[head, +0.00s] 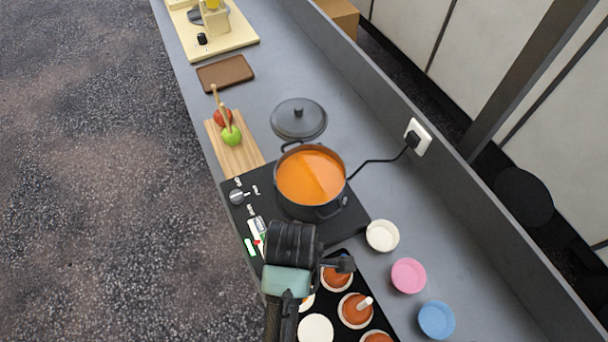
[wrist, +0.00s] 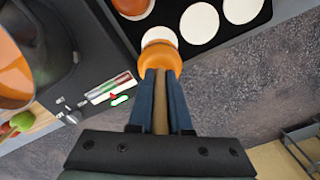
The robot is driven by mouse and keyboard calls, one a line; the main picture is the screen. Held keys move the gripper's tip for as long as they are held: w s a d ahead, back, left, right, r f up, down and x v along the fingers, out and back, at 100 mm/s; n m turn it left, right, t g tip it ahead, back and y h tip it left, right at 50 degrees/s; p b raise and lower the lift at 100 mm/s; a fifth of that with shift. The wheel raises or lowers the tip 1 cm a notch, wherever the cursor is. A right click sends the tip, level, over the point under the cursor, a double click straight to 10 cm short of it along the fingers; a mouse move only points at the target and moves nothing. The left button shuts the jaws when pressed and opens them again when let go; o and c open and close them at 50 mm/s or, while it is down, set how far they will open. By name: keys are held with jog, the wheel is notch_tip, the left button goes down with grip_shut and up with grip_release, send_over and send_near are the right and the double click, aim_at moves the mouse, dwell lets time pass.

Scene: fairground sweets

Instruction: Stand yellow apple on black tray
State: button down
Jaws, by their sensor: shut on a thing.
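My gripper (wrist: 160,82) is shut on the brown stick (wrist: 161,104) of an orange-coated apple (wrist: 160,58), seen in the wrist view. No yellow skin shows on it. The apple hangs stick toward the gripper, over the edge of a white paper round on the black tray (wrist: 218,42); I cannot tell whether it touches. In the head view my gripper hides most of this apple. The black tray (head: 378,314) there carries several caramel-coated apples and white paper rounds; one coated apple (head: 355,311) has a pale stick.
An orange-filled pot (head: 311,177) stands on the black hob (head: 264,206); its lid (head: 298,118) lies behind. A green apple (head: 231,136) and red apple (head: 223,117) are on a wooden board (head: 240,158). White (head: 382,235), pink (head: 408,275) and blue (head: 436,319) bowls stand right of the tray.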

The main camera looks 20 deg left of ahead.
jog(key=shift+f+p, duration=0.4)
jog(key=shift+f, duration=3.6)
jog(key=shift+f, duration=0.2)
jog(key=c, duration=0.8)
grip_release()
jog(key=shift+c, duration=0.2)
jog(key=shift+r, duration=0.2)
notch_tip(320, 180, up, 12)
jog(key=shift+r+b, duration=0.1)
jog(key=shift+b, duration=0.35)
jog(key=shift+w, duration=0.1)
